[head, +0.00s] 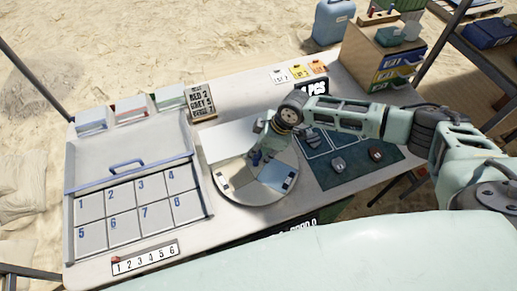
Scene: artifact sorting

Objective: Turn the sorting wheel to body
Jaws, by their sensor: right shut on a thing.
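The sorting wheel (262,191) is a round pale disc lying on the table near its middle, with light, tan and bluish sectors. My right gripper (258,155) reaches in from the right, points down over the upper part of the wheel and is shut on it. The gripper covers the exact spot it holds and part of the disc. The sector labels are too small to read. My left gripper is not in view.
A grey tray with numbered cells (150,209) and a blue handle fills the table's left. A dark green mat (342,178) with small dark pieces lies right of the wheel under my arm. A sign (201,102) and a drawer cabinet (362,62) stand behind.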

